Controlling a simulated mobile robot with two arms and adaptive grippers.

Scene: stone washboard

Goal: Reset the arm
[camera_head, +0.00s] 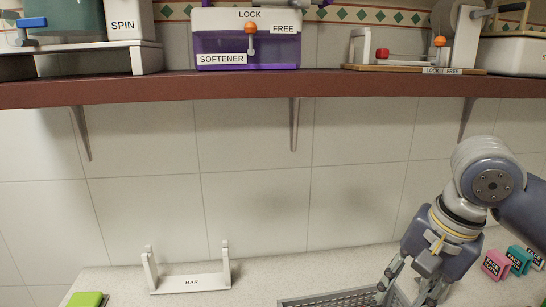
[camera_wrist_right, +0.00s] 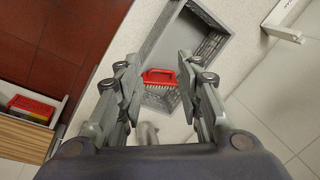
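My right arm comes in from the right in the head view, with its gripper (camera_head: 408,290) pointing down over the grey basket (camera_head: 325,299). The fingertips are partly cut off at the bottom edge. In the right wrist view the right gripper (camera_wrist_right: 158,75) is open, with a gap between its fingers and nothing held. A red brush (camera_wrist_right: 160,77) with pale bristles shows beyond the fingers, apart from them, at the grey basket (camera_wrist_right: 222,63). My left arm and left gripper are not in view.
A reddish-brown shelf (camera_head: 240,88) with the purple softener unit (camera_head: 247,48) crosses the top. A white BAR rack (camera_head: 190,283) and green block (camera_head: 86,299) are left on the counter. Pink (camera_head: 495,264) and teal (camera_head: 519,260) face-cloth blocks stand right. The wall below the shelf is clear.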

